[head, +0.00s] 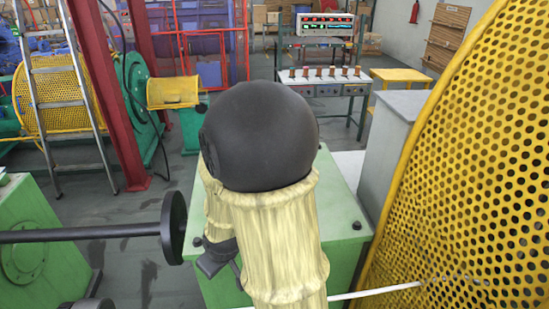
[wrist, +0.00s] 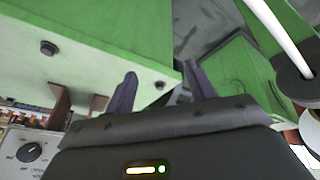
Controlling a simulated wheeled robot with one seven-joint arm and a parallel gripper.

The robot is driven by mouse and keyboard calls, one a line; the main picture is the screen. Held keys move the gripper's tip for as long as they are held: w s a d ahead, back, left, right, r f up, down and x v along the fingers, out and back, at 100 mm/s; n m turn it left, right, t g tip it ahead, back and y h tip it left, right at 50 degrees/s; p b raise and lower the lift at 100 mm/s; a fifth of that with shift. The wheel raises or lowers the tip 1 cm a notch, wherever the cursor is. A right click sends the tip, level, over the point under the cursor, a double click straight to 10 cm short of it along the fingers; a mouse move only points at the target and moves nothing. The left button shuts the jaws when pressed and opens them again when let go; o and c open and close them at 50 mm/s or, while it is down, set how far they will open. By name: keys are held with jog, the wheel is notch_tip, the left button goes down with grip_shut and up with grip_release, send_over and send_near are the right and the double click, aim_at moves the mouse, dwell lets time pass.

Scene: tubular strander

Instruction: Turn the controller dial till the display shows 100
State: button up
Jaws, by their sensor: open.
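A dial with a dark knob and a marked face (wrist: 30,152) shows small at the lower left edge of the wrist view, apart from my gripper (wrist: 164,76). It looks like the controller dial, but I cannot read its setting. My gripper is open, its two dark fingers spread with nothing between them. They point towards a green machine housing (wrist: 110,25). In the head view my arm hides most of my gripper and I cannot make out the dial. No display showing a readable number is in view.
In the head view, a green cabinet (head: 344,215) stands behind my arm, with a yellow perforated guard (head: 470,150) on the right. A black flanged shaft (head: 173,228) reaches in from the left. Instruments with lit readouts (head: 325,26) stand on a rack at the back.

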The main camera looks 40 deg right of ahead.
jog(key=w+d+r+n+t+p, duration=0.1)
jog(key=w+d+n+t+p, duration=0.5)
jog(key=d+p, duration=0.45)
jog(key=s+d+r+m+t+h+p, duration=0.1)
jog(key=s+d+r+t+h+p, duration=0.1)
jog(key=s+d+r+h, duration=0.1)
jog(key=s+d+r+m+t+h+p, duration=0.1)
jog(key=s+d+r+t+h+p, duration=0.2)
jog(key=d, duration=0.4)
jog(key=shift+s+d+r+m+h, duration=0.35)
jog(key=shift+s+r+h, duration=0.15)
jog(key=shift+r+h, duration=0.4)
jog(key=shift+w+f, duration=0.1)
jog(key=shift+f, duration=0.05)
jog(key=shift+t, duration=0.3)
jog(key=b+x, duration=0.5)
jog(key=b, duration=0.4)
jog(key=shift+w+f+b, duration=0.1)
jog(key=shift+f+b, duration=0.1)
jog(key=shift+b, duration=0.15)
